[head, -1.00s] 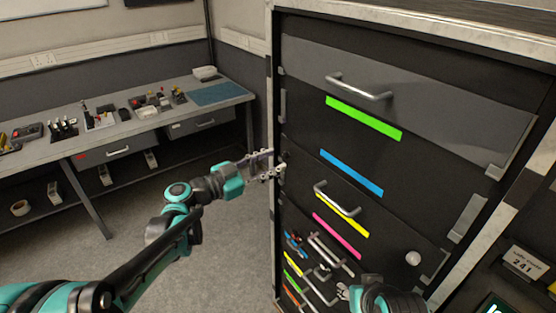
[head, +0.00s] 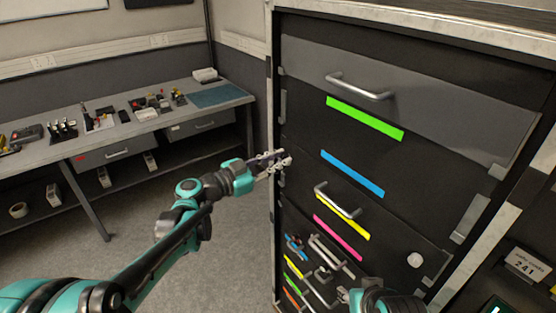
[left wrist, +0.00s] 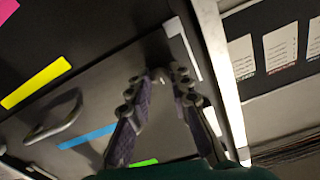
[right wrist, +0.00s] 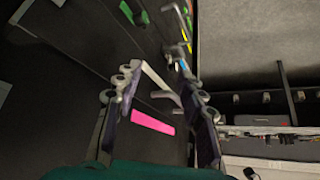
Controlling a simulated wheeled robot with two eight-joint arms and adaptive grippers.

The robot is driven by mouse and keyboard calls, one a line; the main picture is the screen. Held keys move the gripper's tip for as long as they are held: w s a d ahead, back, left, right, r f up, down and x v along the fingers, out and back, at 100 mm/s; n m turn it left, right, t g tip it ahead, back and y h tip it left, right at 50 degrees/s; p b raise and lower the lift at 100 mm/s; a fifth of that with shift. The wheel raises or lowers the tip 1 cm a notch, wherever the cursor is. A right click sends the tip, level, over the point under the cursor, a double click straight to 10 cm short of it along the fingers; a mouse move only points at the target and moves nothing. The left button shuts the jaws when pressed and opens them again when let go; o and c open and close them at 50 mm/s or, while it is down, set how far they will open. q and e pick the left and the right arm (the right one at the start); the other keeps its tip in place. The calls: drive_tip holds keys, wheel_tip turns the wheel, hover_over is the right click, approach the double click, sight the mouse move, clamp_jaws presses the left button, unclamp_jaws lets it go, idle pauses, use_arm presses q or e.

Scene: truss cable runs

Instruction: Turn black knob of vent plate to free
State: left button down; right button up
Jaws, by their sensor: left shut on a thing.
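My left gripper (head: 274,163) is at the left edge of the black drawer cabinet, level with the blue label. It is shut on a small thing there. The left wrist view shows its two fingers (left wrist: 158,88) apart at the tips, with a small pale part between them; I cannot make out a black knob or a vent plate. My right arm shows at the bottom edge of the head view, its fingertips unclear. In the right wrist view my right gripper (right wrist: 162,85) is open, its fingers spread in front of the cabinet with nothing clearly between them.
The cabinet (head: 310,75) has several drawers with coloured labels and silver handles (head: 360,88). A round pale knob (head: 414,260) sits low on its right side. A grey workbench (head: 60,150) with small items stands at the left. The floor (head: 130,240) before it is clear.

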use_arm(q)
drive_tip(key=shift+n, duration=0.3)
drive_tip(key=n+p, duration=0.1)
drive_tip(key=n, duration=0.2)
drive_tip(key=shift+n, duration=0.4)
drive_tip(key=n+p, duration=0.1)
drive_tip(key=n, duration=0.3)
drive_tip(key=shift+n, duration=0.3)
drive_tip(key=n+p, duration=0.1)
drive_tip(key=n, duration=0.7)
drive_tip(key=shift+f+n+p, duration=0.1)
drive_tip(key=shift+n+p, duration=0.2)
drive_tip(key=c, duration=1.4)
unclamp_jaws()
drive_tip(key=shift+o, duration=0.2)
